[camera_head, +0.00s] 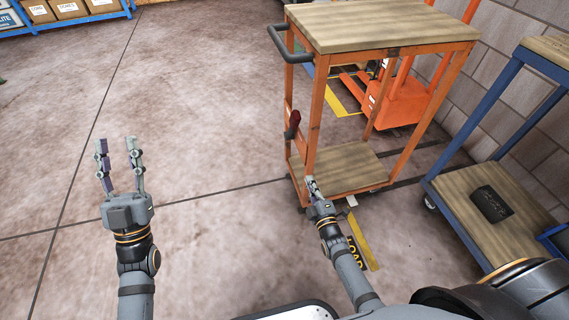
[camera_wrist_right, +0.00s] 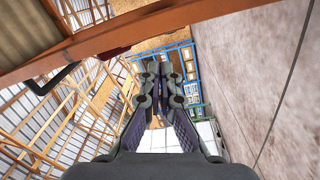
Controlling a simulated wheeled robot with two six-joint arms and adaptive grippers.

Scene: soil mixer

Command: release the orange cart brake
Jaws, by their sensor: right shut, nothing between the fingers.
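The orange cart (camera_head: 397,52) has wooden shelves and a dark grey push handle (camera_head: 283,45) at its left end. A dark red brake lever (camera_head: 293,124) is mounted on its left side, above the lower shelf. My right gripper (camera_head: 311,182) is shut and empty, close to the cart's near corner post and below the lever. Its fingers (camera_wrist_right: 160,72) are together in the right wrist view, under an orange beam (camera_wrist_right: 150,30). A dark red part shows beside that beam; contact with the cart cannot be told. My left gripper (camera_head: 117,146) is open and empty, left of the cart.
A blue cart (camera_head: 489,92) with wooden shelves stands at right, a black object (camera_head: 491,204) on its lower shelf. An orange pallet jack (camera_head: 397,103) is behind the orange cart. A blue rack with boxes (camera_head: 68,8) is at far left. The left floor is clear.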

